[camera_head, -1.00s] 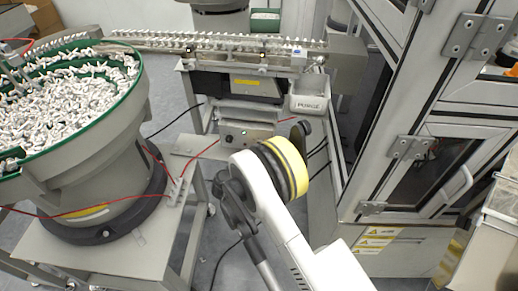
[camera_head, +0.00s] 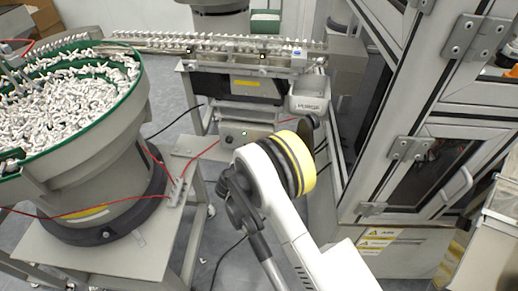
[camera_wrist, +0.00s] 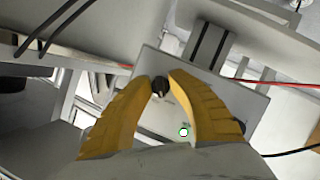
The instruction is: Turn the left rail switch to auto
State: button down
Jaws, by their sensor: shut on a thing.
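The rail switch (camera_wrist: 160,86) is a small black knob on a light grey control box (camera_wrist: 255,106) in the wrist view. My gripper (camera_wrist: 160,80) has two yellow fingers, closed around the knob with their tips at its two sides. A green-ringed light (camera_wrist: 184,132) shows on the box near the right finger. My arm hides the gripper and the knob there. The knob's pointer and labels cannot be read.
A bowl feeder (camera_head: 100,150) full of small white parts stands at left. A purge bin (camera_head: 309,104) hangs at the rail's right end. A framed machine enclosure (camera_head: 400,150) stands at right. Red cables (camera_head: 205,150) run near the box.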

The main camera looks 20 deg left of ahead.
jog(key=m+y, duration=0.2)
jog(key=m, duration=0.1)
jog(key=shift+m+g, duration=0.3)
jog(key=shift+m, duration=0.1)
jog(key=m+y, duration=0.3)
jog(key=shift+m, duration=0.3)
dwell(0.4)
jog(key=c, duration=1.2)
grip_release()
notch_tip(320, 180, up, 10)
jog(key=shift+r, duration=0.1)
